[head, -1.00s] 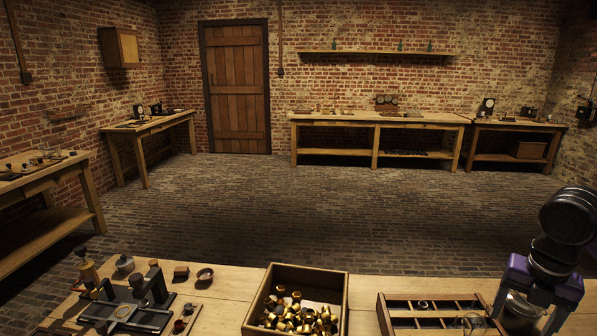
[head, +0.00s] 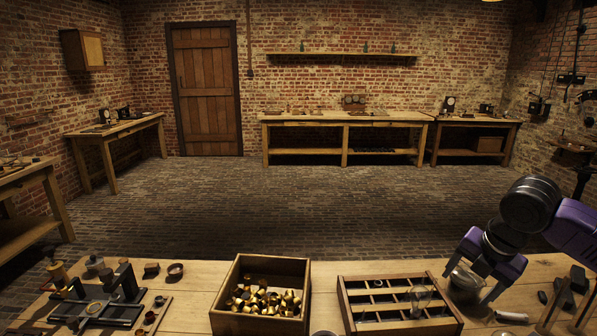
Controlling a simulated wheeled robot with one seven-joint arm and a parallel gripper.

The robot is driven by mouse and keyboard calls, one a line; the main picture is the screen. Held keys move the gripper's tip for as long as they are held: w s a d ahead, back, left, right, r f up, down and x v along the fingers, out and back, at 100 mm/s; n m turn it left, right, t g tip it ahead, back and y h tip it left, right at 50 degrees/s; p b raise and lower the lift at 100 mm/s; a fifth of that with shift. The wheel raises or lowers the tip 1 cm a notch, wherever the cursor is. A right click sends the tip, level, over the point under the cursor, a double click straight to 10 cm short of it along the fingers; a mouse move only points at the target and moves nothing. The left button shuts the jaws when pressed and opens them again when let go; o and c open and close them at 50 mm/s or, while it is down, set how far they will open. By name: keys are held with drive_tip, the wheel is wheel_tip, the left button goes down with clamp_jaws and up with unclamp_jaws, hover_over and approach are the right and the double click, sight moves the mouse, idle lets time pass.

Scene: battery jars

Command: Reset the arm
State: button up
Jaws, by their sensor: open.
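My gripper (head: 472,284) is at the right of the near bench in the head view, pointing down with its two fingers spread. A round, shiny bowl or jar (head: 465,287) shows between and behind the fingers. I cannot tell whether they touch it. The purple and black arm comes in from the right edge.
A divided wooden tray (head: 344,308) with a clear glass piece (head: 419,298) stands left of my gripper. Further left are a wooden box (head: 222,299) of brass parts and a dark fixture (head: 100,308). Dark blocks (head: 577,279) lie at the right. Open brick floor (head: 250,205) lies beyond.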

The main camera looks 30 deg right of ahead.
drive_tip(key=w+a+r+m+t, duration=0.35)
drive_tip(key=w+r+t, duration=0.2)
drive_tip(key=w, duration=0.25)
drive_tip(key=w+a+r+m+t, duration=0.2)
drive_tip(key=w+a+r+t, duration=0.2)
drive_tip(key=w+r, duration=0.3)
drive_tip(key=w+a+r+m+t, duration=0.2)
drive_tip(key=a+r+m+t, duration=0.7)
drive_tip(key=a+m, duration=0.1)
drive_tip(key=s+a+f+m+g, duration=0.1)
drive_tip(key=s+a+f+g, duration=0.1)
drive_tip(key=s+a+f, duration=0.5)
drive_tip(key=s+a+f+m+g+y, duration=0.1)
drive_tip(key=s+a+f+g, duration=0.1)
drive_tip(key=s+a+f, duration=0.5)
drive_tip(key=s+a+f+m+g, duration=0.2)
drive_tip(key=s+a+f, duration=0.5)
drive_tip(key=s+f, duration=0.8)
drive_tip(key=s+g, duration=0.1)
drive_tip(key=s, duration=0.8)
drive_tip(key=shift+s+a+f+y, duration=0.2)
drive_tip(key=shift+s+f+y, duration=0.15)
drive_tip(key=shift+s+y, duration=0.05)
